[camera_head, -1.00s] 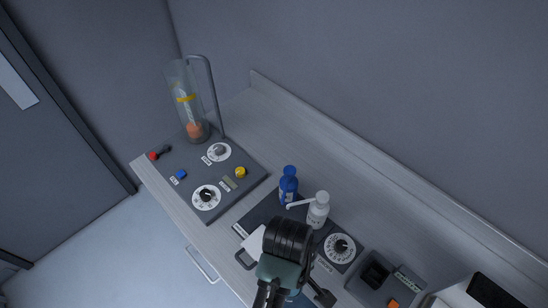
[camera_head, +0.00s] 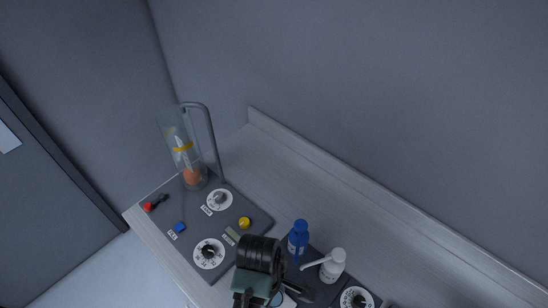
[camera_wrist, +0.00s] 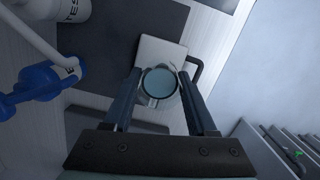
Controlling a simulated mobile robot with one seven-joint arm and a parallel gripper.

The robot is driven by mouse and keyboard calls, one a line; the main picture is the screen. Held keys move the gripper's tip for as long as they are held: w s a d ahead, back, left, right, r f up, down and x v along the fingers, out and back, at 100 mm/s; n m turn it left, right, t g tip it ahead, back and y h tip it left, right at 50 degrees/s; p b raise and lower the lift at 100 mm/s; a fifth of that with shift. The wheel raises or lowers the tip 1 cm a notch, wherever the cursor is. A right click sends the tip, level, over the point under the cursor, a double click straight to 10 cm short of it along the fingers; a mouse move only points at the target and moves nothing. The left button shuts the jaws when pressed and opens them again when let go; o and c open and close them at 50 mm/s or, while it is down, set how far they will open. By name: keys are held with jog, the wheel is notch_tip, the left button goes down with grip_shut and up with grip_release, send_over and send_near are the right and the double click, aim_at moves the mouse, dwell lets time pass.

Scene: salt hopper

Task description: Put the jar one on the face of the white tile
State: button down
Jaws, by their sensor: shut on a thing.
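A small round jar (camera_wrist: 159,84) with a blue-grey top sits between the two fingers of my gripper (camera_wrist: 160,77) in the wrist view. The gripper is shut on it. The white tile (camera_wrist: 152,50) lies beyond and partly behind the jar, on a dark mat. The jar overlaps the tile's near part in the picture; I cannot tell whether it touches the tile. In the head view my gripper's wrist (camera_head: 260,258) hides most of the jar and tile.
A blue bottle (camera_head: 298,240) and a white pump bottle (camera_head: 333,267) stand right of my gripper. A dark panel (camera_head: 190,222) with dials and a clear tube (camera_head: 183,160) is at left. A black handle (camera_wrist: 196,70) borders the tile. The back bench strip is clear.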

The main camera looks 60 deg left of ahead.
aim_at(273, 302)
jog(key=shift+f, duration=2.2)
jog(key=shift+f, duration=0.2)
jog(key=shift+c, duration=1)
grip_release()
jog(key=shift+r, duration=0.15)
jog(key=r, duration=0.4)
jog(key=a+r+p, duration=0.1)
jog(key=r, duration=0.7)
jog(key=shift+s+a+p, duration=0.2)
jog(key=shift+s+p, duration=0.1)
